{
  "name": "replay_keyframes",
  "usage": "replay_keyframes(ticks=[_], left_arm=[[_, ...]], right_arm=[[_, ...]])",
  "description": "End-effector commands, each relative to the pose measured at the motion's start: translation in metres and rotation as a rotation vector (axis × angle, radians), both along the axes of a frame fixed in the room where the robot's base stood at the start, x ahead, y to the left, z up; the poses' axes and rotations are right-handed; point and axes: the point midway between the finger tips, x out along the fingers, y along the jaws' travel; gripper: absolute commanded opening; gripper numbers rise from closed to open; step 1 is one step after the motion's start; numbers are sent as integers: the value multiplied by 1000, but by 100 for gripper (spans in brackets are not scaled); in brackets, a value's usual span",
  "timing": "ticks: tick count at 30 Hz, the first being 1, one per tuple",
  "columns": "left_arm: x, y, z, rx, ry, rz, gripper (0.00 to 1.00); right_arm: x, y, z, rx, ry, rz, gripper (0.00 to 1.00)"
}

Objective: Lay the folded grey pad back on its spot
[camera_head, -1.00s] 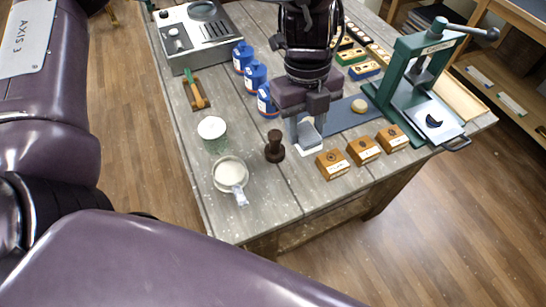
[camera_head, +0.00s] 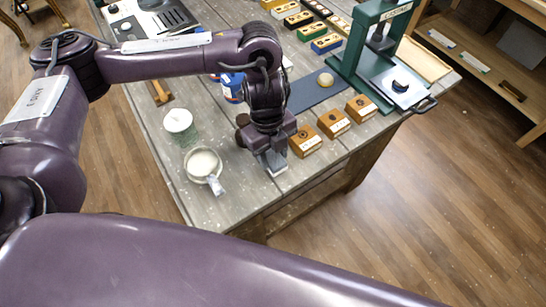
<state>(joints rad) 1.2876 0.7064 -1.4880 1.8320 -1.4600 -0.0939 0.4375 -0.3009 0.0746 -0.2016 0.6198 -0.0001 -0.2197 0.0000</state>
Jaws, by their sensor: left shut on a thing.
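My left gripper (camera_head: 271,150) points down over the table near its front edge. It is shut on a light grey flat piece, seemingly the folded grey pad (camera_head: 273,164), which shows below the fingers. The fingers hide part of the pad, and I cannot tell whether it touches the tabletop. A dark brown knobbed tool (camera_head: 242,120) stands just behind and left of the gripper, partly hidden by it. My right gripper is not in view.
Wooden blocks (camera_head: 305,141) stand close right of the gripper. A blue-grey mat (camera_head: 305,95) with a round pale piece (camera_head: 325,79) lies behind them. A green press (camera_head: 375,55) stands right.

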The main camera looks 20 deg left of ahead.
Motion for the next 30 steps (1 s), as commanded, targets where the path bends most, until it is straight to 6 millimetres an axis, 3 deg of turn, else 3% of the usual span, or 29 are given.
replay_keyframes(ticks=[5, 17, 18, 22, 30], left_arm=[[-1, 0, -23, -1, 4, 2, 22], [0, 0, -28, -1, 1, 1, 22], [0, 0, -27, 0, 0, 1, 42], [0, 0, -27, 0, 0, 0, 59], [0, 0, -27, 0, 0, 0, 62]], right_arm=[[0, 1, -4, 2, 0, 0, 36], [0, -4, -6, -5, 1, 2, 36], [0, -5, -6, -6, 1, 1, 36], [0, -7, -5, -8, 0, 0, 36], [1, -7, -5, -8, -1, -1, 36]])
